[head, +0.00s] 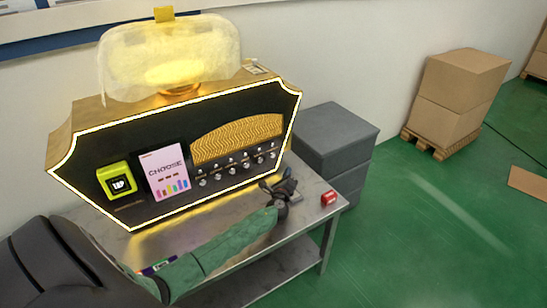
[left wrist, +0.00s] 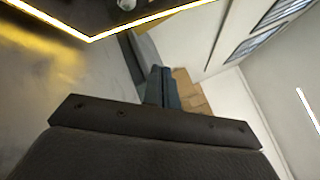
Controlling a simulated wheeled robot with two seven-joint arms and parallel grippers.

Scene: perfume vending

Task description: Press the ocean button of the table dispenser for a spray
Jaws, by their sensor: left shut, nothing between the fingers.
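The table dispenser (head: 120,160) is a black panel with a glowing outline and a gold case, standing on a metal table. A row of several small silver buttons (head: 231,170) sits under a gold wavy plate (head: 240,139). Their labels are too small to read, so I cannot tell which is ocean. My left gripper (head: 287,176) is shut and empty, apart from the panel, in front of and below the right end of the row. In the left wrist view its fingers (left wrist: 160,86) point away from the dispenser's glowing edge (left wrist: 95,38). My right gripper is not in view.
A yellow-green tap reader (head: 118,182) and a "CHOOSE" sign (head: 166,171) are on the panel's left. A small red object (head: 329,198) lies at the table's right edge. A grey drawer cabinet (head: 337,142) stands behind the table. Cardboard boxes (head: 460,80) stand farther right; green floor between is clear.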

